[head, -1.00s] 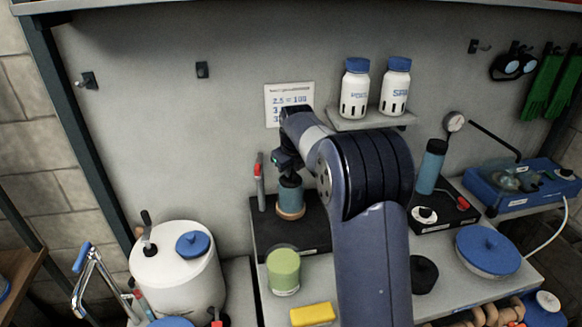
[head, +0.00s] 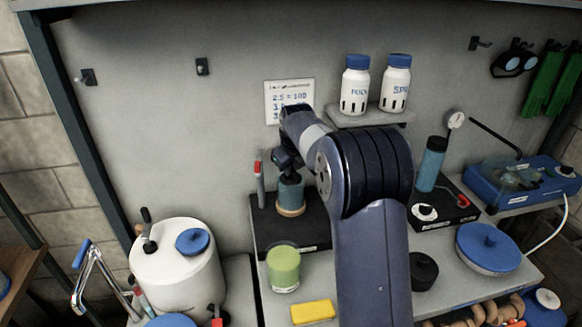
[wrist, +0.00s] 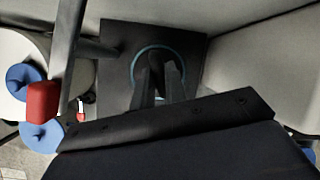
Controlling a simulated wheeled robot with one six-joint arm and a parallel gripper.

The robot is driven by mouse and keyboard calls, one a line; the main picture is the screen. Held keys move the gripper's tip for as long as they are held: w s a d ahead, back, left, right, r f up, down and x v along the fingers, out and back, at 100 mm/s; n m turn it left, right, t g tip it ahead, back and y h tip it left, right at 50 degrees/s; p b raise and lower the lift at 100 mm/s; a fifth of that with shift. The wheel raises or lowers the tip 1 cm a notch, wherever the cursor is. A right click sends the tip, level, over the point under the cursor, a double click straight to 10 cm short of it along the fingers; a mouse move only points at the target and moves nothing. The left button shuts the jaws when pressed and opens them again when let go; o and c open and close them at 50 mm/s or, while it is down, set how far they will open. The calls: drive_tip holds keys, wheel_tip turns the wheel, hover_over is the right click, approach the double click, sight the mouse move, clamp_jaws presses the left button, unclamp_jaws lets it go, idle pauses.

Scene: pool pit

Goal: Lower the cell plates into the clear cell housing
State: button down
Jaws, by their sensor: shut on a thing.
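My gripper (head: 289,172) points down over the left black stand (head: 262,232), at the top of a teal cylinder with a tan lower band (head: 291,195). In the wrist view the fingers (wrist: 160,88) are close together inside the outline of a round teal rim (wrist: 136,62) on the black base. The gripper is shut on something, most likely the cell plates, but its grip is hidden. I cannot clearly tell the plates from the clear housing, or how deep they sit. The cylinder looks upright.
A red-topped post (head: 260,182) stands close left of the cylinder. A green-filled cup (head: 284,268) and yellow block (head: 313,312) are in front. A white tank (head: 178,265) stands left; a shelf with two bottles (head: 356,85) hangs above right. A second black stand (head: 448,212) is at right.

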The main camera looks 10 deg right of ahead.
drive_tip(key=c, duration=1.4)
unclamp_jaws()
drive_tip(key=shift+o, duration=0.2)
drive_tip(key=b+v, duration=0.1)
drive_tip(key=v, duration=0.9)
drive_tip(key=shift+r, duration=0.35)
drive_tip(key=shift+s, duration=0.15)
drive_tip(key=p+x, duration=0.1)
drive_tip(key=x, duration=0.9)
drive_tip(key=shift+w+f, duration=0.2)
drive_tip(key=shift+f, duration=0.05)
drive_tip(key=shift+r, duration=0.2)
